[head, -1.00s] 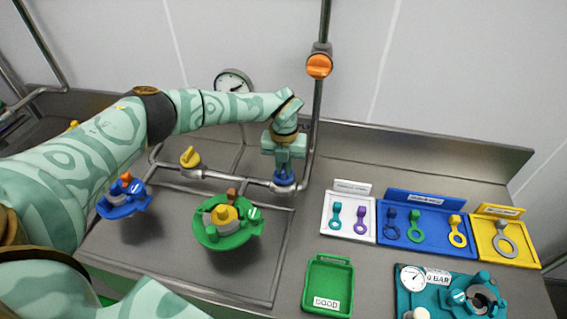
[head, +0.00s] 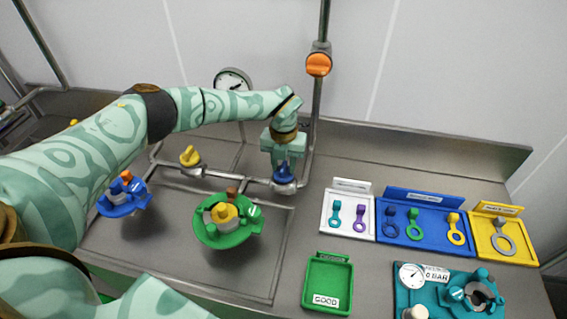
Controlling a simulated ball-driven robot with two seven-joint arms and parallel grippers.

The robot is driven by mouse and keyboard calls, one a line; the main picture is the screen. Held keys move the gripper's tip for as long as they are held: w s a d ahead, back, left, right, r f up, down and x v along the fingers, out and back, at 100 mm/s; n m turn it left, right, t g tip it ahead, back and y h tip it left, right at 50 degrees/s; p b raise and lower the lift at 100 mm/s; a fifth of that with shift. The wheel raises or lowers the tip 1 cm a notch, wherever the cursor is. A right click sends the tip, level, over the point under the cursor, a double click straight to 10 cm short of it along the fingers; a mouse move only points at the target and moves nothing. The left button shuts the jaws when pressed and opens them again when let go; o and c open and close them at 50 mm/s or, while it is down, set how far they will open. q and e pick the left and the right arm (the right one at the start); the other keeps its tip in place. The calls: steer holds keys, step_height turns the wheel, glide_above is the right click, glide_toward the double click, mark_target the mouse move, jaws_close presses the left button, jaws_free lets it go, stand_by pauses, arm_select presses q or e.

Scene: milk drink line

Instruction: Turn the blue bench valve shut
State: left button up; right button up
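The blue bench valve (head: 284,177) sits on the steel pipe at the back middle of the bench, left of the upright pipe. Its blue handle stands up and looks tilted. My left gripper (head: 284,161) points down over this handle and is shut on it, with the fingertips partly hidden. My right gripper is out of view.
A yellow valve (head: 190,157) is on the same pipe to the left. An orange valve (head: 318,65) is on the upright pipe. Green (head: 228,236) and blue (head: 120,205) round fittings stand in front. Trays with tags (head: 420,243) and a green tray (head: 328,258) are at right.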

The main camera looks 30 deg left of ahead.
mark_target(283, 166)
arm_select(q)
step_height(283, 166, up, 16)
steer(key=p, duration=0.1)
steer(key=shift+r, duration=0.15)
stand_by(0.6)
